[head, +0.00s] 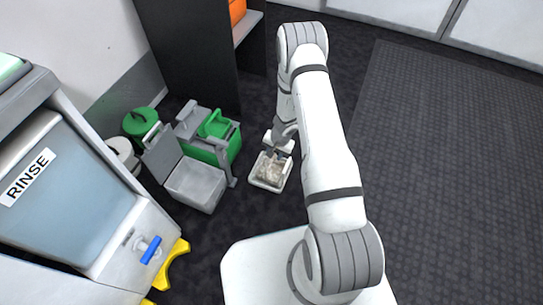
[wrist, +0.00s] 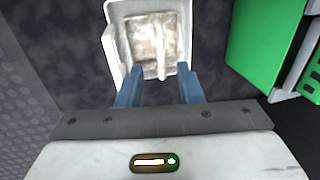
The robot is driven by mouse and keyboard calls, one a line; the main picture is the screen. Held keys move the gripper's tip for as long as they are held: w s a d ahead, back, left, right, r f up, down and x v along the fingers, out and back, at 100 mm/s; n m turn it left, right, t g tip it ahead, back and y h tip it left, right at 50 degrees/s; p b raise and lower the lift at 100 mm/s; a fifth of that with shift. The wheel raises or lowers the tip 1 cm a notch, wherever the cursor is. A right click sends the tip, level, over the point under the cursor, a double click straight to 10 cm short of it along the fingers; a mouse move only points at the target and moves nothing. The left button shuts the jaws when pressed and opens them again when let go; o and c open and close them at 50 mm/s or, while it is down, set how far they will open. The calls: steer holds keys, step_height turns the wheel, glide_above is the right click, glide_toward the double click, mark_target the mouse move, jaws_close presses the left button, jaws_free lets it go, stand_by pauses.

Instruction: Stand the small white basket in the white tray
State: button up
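A small white square container (head: 268,187) stands on the dark floor just beyond my gripper (head: 277,150). The wrist view shows its white rim (wrist: 110,45) and a mottled beige inside. A thin white bar (wrist: 161,45), like a handle, runs over the middle towards my fingers. I cannot tell whether this is the basket alone or the basket and tray together. My gripper's two blue fingers (wrist: 160,88) are spread apart, one to each side of the bar's near end. They hold nothing that I can see. No other clearly white tray shows.
A light grey box (head: 195,185) with a raised lid stands left of the container. A green bin (head: 215,145) is behind it, its green side also in the wrist view (wrist: 268,40). The RINSE tank (head: 65,195) is at left. The floor at right is clear.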

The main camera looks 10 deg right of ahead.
steer(key=s+a+r+n+y, duration=0.1)
steer(key=a+r+n, duration=0.1)
steer(key=r, duration=1.2)
steer(key=s+a+r+n+y, duration=0.1)
steer(key=a+r+n, duration=0.15)
steer(key=r, duration=1.15)
steer(key=s+d+r+n+h, duration=0.1)
steer(key=s+r+h, duration=0.1)
steer(key=s+r, duration=0.7)
steer(key=s+d+r+n+h, duration=0.1)
steer(key=s+d+r, duration=0.1)
steer(key=s+r, duration=0.7)
steer(key=s, duration=0.5)
steer(key=shift+s+h, duration=0.2)
steer(key=shift+h, duration=0.2)
steer(key=shift+d+n, duration=0.1)
steer(key=shift+n, duration=0.15)
step_height(320, 180, up, 36)
steer(key=t+p, duration=0.1)
steer(key=p, duration=3.1)
steer(key=shift+s+f+p, duration=0.2)
steer(key=shift+s+p, duration=0.05)
steer(key=shift+p, duration=0.1)
